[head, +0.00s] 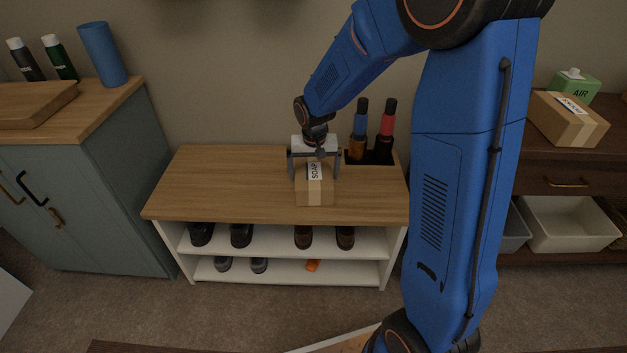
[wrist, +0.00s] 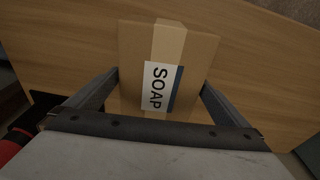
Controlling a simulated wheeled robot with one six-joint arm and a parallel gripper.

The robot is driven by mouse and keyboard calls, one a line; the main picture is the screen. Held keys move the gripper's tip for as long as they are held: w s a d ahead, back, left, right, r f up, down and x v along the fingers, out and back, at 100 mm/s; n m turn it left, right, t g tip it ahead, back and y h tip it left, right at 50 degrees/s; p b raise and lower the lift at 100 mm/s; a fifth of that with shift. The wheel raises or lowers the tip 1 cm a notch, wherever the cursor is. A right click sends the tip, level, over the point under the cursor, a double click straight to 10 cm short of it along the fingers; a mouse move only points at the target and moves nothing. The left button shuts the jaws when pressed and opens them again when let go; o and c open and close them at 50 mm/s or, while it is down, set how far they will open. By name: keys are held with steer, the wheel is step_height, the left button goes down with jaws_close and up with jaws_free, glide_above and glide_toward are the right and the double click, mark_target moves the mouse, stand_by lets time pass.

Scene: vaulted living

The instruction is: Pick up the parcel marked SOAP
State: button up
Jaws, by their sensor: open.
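The parcel marked SOAP (head: 314,190) is a small brown cardboard box with pale tape and a white label. It sits on the wooden top of the shoe bench (head: 225,185). In the wrist view the parcel (wrist: 195,50) shows its SOAP label facing the camera. My gripper (head: 315,176) points down over the parcel, with one finger on each side of it. In the wrist view the open fingers of my gripper (wrist: 158,92) flank the box. I cannot tell whether either finger touches it.
Another labelled parcel (head: 568,120) and a green AIR box (head: 574,86) are on the right cabinet. The bench's left top is clear.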

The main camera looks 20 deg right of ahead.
steer(key=shift+w+f, duration=0.15)
steer(key=shift+f, duration=0.65)
steer(key=shift+w+f, duration=0.15)
steer(key=shift+f, duration=0.65)
steer(key=c, duration=1)
